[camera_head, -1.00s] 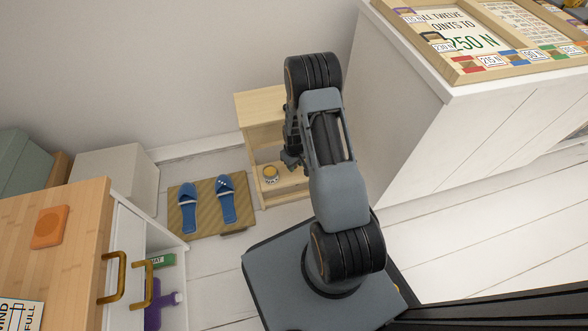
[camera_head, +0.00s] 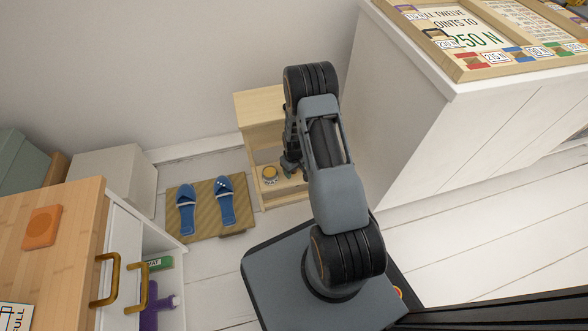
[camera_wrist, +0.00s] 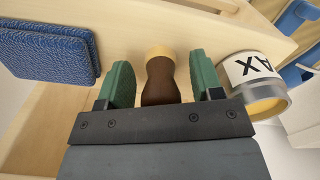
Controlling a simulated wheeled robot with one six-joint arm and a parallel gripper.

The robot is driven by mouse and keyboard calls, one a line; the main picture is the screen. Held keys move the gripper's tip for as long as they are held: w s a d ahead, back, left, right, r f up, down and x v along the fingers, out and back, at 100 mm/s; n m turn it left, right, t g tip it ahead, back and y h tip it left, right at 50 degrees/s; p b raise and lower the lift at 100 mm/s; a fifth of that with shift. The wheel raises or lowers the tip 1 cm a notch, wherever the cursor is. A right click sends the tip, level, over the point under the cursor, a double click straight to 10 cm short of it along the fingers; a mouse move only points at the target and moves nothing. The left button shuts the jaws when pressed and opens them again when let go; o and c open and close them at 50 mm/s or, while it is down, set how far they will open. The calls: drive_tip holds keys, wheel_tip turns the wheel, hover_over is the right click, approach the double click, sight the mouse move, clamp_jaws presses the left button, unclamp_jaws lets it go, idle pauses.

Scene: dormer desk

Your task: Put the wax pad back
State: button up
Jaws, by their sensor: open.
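In the wrist view a brown rounded handle with a pale tan end (camera_wrist: 160,82) lies between the two green fingers of my gripper (camera_wrist: 160,75). It looks like the wax pad, but I cannot be sure. The fingers are open, one on each side, with a visible gap to each. A tin marked WAX (camera_wrist: 256,86) lies close to the right finger. It also shows in the head view (camera_head: 270,173), inside the small wooden shelf unit (camera_head: 262,108). In the head view my gripper (camera_head: 288,170) reaches into this unit, partly hidden by my arm.
A blue textured pad (camera_wrist: 48,45) is left of the fingers. Blue slippers (camera_head: 225,203) lie on a mat (camera_head: 208,232) left of the unit. A white cabinet (camera_head: 400,120) stands close at right. An open drawer (camera_head: 172,290) is at lower left.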

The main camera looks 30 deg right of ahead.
wheel_tip(320, 180, up, 12)
drive_tip(key=p, duration=0.5)
wheel_tip(320, 180, up, 11)
drive_tip(key=a, duration=0.3)
drive_tip(key=s+a+r+m+t, duration=0.1)
drive_tip(key=s+a+r, duration=0.2)
drive_tip(key=s+r, duration=0.4)
drive_tip(key=s+a+r+m+t, duration=0.1)
drive_tip(key=s+a+r, duration=0.2)
drive_tip(key=s+r, duration=0.5)
wheel_tip(320, 180, up, 3)
drive_tip(key=shift+s+a+r+t, duration=0.2)
drive_tip(key=shift+s+a+t, duration=0.05)
drive_tip(key=shift+s+t, duration=0.05)
